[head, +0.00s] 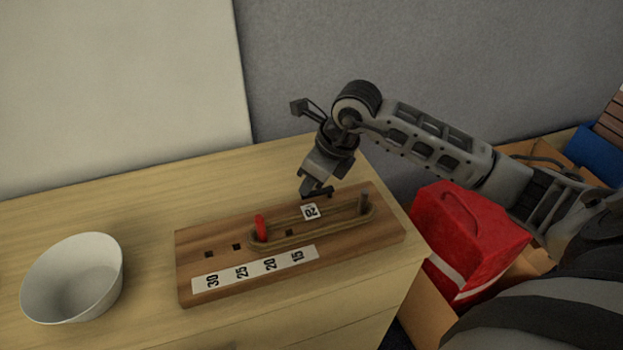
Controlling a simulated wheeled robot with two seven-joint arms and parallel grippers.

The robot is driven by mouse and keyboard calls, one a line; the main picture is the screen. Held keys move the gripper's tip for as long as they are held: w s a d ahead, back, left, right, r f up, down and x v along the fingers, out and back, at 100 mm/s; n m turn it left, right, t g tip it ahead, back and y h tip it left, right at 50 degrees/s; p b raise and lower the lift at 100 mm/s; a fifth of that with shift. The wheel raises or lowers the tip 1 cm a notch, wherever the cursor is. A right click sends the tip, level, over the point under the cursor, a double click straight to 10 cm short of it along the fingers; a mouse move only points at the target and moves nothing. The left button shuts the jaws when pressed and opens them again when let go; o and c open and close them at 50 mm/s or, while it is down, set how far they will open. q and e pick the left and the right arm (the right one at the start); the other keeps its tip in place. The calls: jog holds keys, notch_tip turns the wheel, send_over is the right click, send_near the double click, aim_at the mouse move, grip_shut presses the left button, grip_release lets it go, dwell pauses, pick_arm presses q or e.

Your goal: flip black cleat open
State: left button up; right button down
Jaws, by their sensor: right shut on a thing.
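A wooden board (340,246) lies on the table with a red peg (260,228) and a dark grey-brown upright peg (365,203) standing in it. A tan band (330,233) loops around both pegs. My right gripper (316,188) is at the board's far edge, between the two pegs and apart from both. It is shut on a small dark piece, mostly hidden by the fingers. I cannot tell whether this piece is the black cleat, and no other cleat shows clearly. My left gripper is not in view.
A white bowl (73,280) stands left of the board. The board has empty square holes, a number strip (254,267) and a small number tag (310,212). A red bag (467,240) and cardboard boxes lie beyond the table's right edge. The table behind the bowl is clear.

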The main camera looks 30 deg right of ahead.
jog(key=c, duration=1.4)
grip_release()
jog(key=shift+r, duration=0.1)
jog(key=v, duration=1.6)
jog(key=shift+d+b, duration=0.1)
jog(key=shift+b, duration=0.25)
